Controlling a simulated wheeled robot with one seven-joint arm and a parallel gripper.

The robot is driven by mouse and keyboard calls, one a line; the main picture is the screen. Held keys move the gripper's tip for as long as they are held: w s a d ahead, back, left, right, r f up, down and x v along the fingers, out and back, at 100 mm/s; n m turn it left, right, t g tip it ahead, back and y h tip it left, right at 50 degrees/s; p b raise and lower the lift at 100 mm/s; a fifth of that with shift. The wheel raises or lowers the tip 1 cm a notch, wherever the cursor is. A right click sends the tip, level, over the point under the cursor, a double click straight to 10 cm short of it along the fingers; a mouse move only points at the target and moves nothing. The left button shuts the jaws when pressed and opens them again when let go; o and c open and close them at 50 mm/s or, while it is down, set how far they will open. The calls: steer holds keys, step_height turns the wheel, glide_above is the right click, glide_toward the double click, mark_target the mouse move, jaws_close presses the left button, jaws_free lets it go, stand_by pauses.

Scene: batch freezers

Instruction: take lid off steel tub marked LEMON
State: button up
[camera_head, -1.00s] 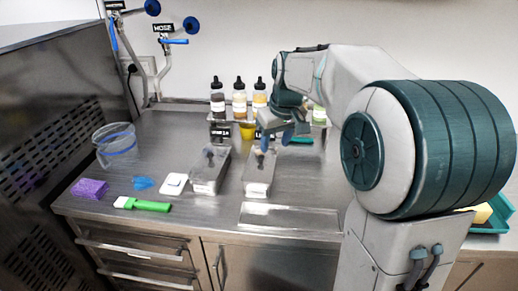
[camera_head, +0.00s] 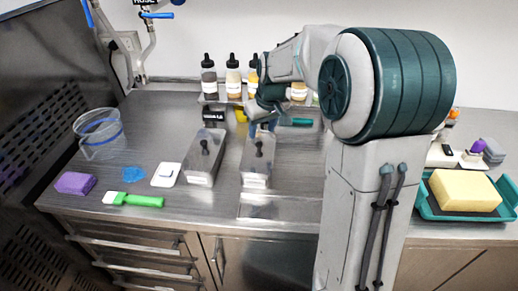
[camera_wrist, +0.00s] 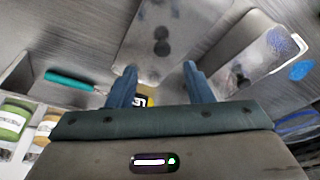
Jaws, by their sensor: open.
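A sign partly showing "LE" (camera_wrist: 141,100) is between my fingers in the wrist view, beside the nearer tub; the rest is hidden. My gripper (camera_head: 262,127) is open and empty, pointing down just behind the right tub's lid. In the wrist view, that lid (camera_wrist: 150,64) lies just beyond my fingertips (camera_wrist: 160,72), with its dark knob farther off. The left tub (camera_wrist: 245,65) shows at right.
Several bottles (camera_head: 233,80) stand on a rack behind. A clear container (camera_head: 98,135), purple block (camera_head: 75,183), white card (camera_head: 166,175) and green-handled brush (camera_head: 135,199) are left. A yellow sponge (camera_head: 465,190) sits in a teal tray at right.

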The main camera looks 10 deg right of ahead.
mark_target(259, 143)
steer(key=shift+s+p+x, duration=0.2)
steer(key=shift+p+x, duration=0.3)
steer(key=shift+x, duration=2.25)
jaws_close()
